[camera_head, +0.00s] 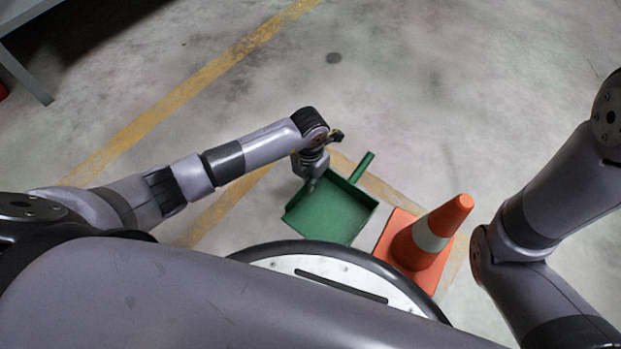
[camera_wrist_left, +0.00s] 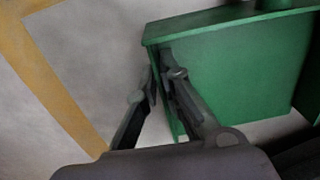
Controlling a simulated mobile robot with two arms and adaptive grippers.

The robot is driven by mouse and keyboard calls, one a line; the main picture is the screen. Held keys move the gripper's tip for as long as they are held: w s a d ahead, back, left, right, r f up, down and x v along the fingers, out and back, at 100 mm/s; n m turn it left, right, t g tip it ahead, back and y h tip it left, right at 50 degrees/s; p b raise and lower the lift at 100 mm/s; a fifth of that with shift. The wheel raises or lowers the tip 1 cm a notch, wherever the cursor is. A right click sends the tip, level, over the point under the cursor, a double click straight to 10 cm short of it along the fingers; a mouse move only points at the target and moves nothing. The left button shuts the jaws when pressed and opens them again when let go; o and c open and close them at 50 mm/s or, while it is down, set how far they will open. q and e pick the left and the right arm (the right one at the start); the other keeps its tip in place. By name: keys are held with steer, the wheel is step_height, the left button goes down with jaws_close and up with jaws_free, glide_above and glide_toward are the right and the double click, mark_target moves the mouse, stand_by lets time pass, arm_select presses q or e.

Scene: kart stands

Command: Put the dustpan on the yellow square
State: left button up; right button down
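The green dustpan (camera_head: 332,214) lies in front of my base in the head view, its handle pointing up and right. It sits within the corner of yellow floor lines (camera_head: 226,206), partly covering that corner. I cannot tell if it touches the floor. My left gripper (camera_head: 313,184) is at the dustpan's upper left edge. In the left wrist view the dustpan (camera_wrist_left: 235,75) fills the right side, and the fingers of my left gripper (camera_wrist_left: 162,84) stand on either side of its side wall, tips close together on it. My right gripper is outside the view.
An orange cone (camera_head: 431,231) with a white band stands just right of the dustpan, close to it and to my base. A long yellow line (camera_head: 180,95) crosses the floor at left. A grey table (camera_head: 22,20) is at the top left. The floor beyond the dustpan is clear.

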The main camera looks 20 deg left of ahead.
arm_select(q)
steer(key=o, duration=0.4)
steer(key=shift+c, duration=0.2)
step_height(320, 180, up, 12)
steer(key=p, duration=0.8)
steer(key=shift+r, duration=0.15)
steer(key=shift+a, duration=0.1)
